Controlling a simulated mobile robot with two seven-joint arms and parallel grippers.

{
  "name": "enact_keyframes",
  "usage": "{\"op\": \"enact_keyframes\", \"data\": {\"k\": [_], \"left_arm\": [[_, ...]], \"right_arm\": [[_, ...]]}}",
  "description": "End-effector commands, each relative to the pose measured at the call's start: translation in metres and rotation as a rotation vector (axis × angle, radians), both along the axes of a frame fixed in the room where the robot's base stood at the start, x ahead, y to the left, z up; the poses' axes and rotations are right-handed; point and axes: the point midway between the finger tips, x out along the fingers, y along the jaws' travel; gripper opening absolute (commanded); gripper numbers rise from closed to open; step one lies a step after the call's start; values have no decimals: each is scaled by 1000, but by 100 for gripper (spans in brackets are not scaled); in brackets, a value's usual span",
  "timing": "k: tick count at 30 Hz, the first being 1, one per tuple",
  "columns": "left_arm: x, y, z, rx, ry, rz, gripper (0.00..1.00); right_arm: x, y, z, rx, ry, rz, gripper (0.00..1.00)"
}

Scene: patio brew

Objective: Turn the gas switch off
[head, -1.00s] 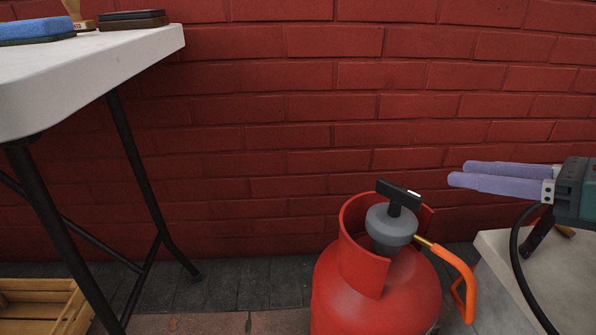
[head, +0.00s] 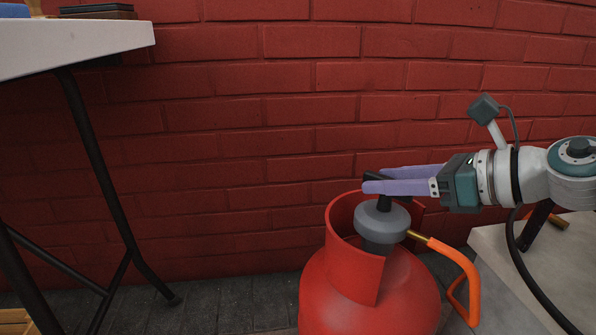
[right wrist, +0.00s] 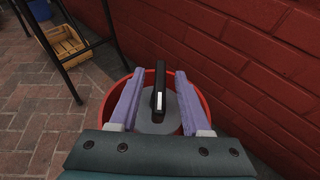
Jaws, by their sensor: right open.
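The gas switch (head: 374,177) is a black bar handle on top of a grey regulator (head: 383,219). It sits inside the collar of a red gas cylinder (head: 362,292). My right gripper (head: 378,180) reaches in from the right, level with the switch, and its near finger partly hides it in the head view. In the right wrist view the two purple fingers are apart, one on each side of the black switch (right wrist: 159,88), with gaps on both sides. The switch's bar there points away from the gripper, roughly along the fingers. My left gripper is not in view.
An orange hose (head: 458,262) leaves the regulator to the right. A grey block (head: 500,275) stands right of the cylinder, and a red brick wall (head: 250,160) is close behind. A white table (head: 80,45) is at left; a wooden crate (right wrist: 60,42) lies below it.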

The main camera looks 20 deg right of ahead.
Motion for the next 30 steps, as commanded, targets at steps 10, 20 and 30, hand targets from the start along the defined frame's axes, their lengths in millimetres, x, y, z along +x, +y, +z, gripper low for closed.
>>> {"op": "enact_keyframes", "data": {"k": [10,20,30], "left_arm": [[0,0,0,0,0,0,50],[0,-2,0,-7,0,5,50],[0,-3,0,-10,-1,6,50]], "right_arm": [[1,1,0,1,0,0,40],[1,1,0,1,1,1,2],[1,1,0,1,0,0,0]]}}
